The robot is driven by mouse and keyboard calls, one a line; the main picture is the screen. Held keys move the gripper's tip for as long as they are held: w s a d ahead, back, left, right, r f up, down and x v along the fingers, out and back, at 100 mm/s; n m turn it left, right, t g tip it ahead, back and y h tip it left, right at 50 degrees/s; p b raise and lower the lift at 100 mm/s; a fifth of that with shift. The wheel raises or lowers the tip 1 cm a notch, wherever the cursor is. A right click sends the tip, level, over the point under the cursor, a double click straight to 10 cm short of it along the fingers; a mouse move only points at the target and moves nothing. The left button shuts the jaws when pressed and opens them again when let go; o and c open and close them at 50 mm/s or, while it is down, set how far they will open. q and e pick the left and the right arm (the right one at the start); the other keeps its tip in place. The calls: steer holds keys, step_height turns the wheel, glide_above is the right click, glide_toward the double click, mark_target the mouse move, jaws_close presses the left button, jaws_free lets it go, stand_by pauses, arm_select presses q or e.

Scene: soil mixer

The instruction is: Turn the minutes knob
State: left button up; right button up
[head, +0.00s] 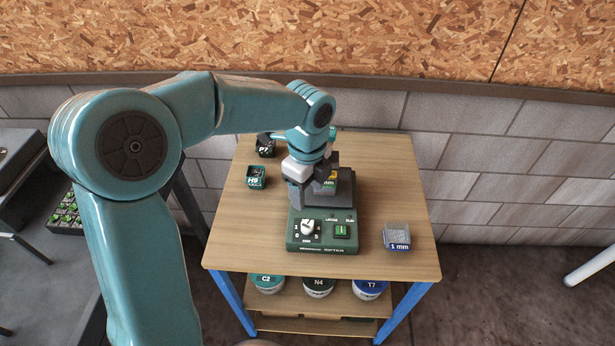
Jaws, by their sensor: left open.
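A dark green sifter machine (323,246) stands on the wooden table. A white knob (308,229) is on the left of its front panel, with small dial marks around it. A green button (341,231) is to the knob's right. My left gripper (318,181) is open, pointing down over the upper part of the machine, behind the knob and apart from it. A block with a partly hidden "mm" label (330,184) shows at its jaws; I cannot tell if they touch it. The gripper and wrist hide much of the machine's back. My right gripper is not in view.
On the wooden table (400,180), a "1 mm" sieve box (397,237) stands right of the machine. Small pots H9 (256,177) and P7 (265,147) stand left and behind. Jars sit on the shelf below. The table's right side is mostly clear.

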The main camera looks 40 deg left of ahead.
arm_select(q)
steer(key=shift+r, duration=1.8)
steer(key=shift+s+f, duration=0.1)
steer(key=shift+s, duration=0.05)
